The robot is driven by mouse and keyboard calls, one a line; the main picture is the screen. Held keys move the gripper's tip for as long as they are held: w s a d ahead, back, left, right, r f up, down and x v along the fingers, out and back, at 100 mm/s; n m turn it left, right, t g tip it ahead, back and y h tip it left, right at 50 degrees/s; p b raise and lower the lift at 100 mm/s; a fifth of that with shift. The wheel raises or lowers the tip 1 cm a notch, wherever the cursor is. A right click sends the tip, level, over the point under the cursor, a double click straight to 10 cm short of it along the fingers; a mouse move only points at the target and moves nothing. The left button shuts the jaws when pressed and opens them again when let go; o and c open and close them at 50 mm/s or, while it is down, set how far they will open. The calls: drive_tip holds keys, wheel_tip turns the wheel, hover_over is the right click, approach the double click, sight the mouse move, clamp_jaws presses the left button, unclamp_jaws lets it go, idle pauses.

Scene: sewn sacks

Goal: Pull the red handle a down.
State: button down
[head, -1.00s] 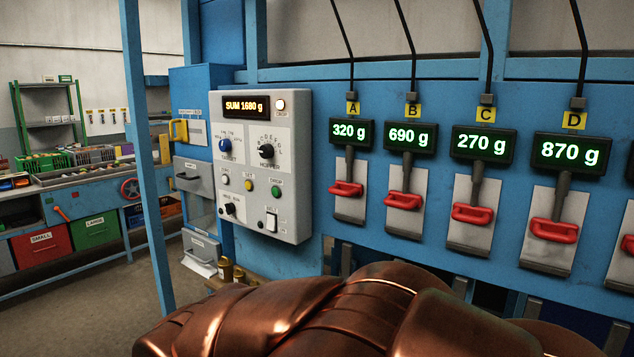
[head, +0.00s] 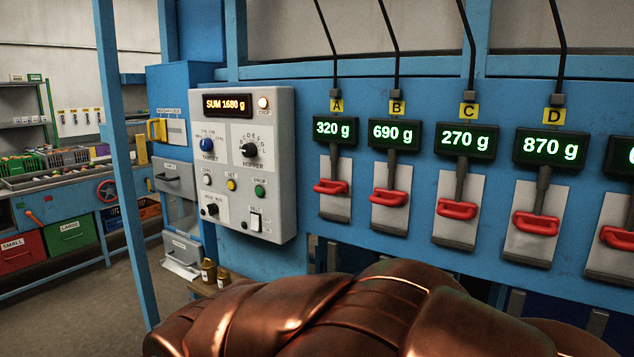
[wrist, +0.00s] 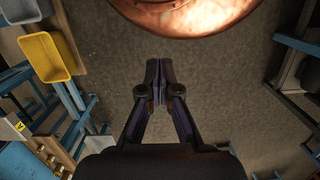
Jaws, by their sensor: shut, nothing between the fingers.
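The red handle under the letter A (head: 331,187) hangs on its grey lever in front of a pale plate, below the display reading 320 g (head: 334,129). It is near the middle of the head view, at the left end of the row of handles. My gripper (wrist: 158,66) shows only in the wrist view, pointing over the bare floor. Its fingers are together and nothing is between them. It touches no handle that I can see. The handle is not clearly visible in the wrist view.
More red handles stand to the right, under B (head: 389,197), C (head: 455,208) and D (head: 536,223). A grey control box (head: 243,165) reading SUM 1680 g is mounted left of A. A blue post (head: 122,160) stands further left. A yellow bin (wrist: 46,57) shows in the wrist view.

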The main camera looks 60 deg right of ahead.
drive_tip(key=shift+w, duration=0.1)
drive_tip(key=w+d+r+m+t+h, duration=0.35)
drive_tip(key=w+d+r+m, duration=0.55)
drive_tip(key=w+d+r, duration=1.1)
drive_tip(key=w+d+r+m+h, duration=0.2)
drive_tip(key=d+r, duration=0.3)
drive_tip(key=d, duration=0.4)
drive_tip(key=w+d+r+m+g+h, duration=0.1)
drive_tip(key=w+d+r+m+h, duration=0.1)
drive_tip(key=d+r, duration=0.4)
drive_tip(key=w+d+r+m+h, duration=0.2)
drive_tip(key=d+r, duration=0.4)
drive_tip(key=d, duration=0.6)
drive_tip(key=shift+d+r+m+h, duration=0.15)
drive_tip(key=shift+m+h, duration=0.6)
drive_tip(key=shift+m, duration=0.55)
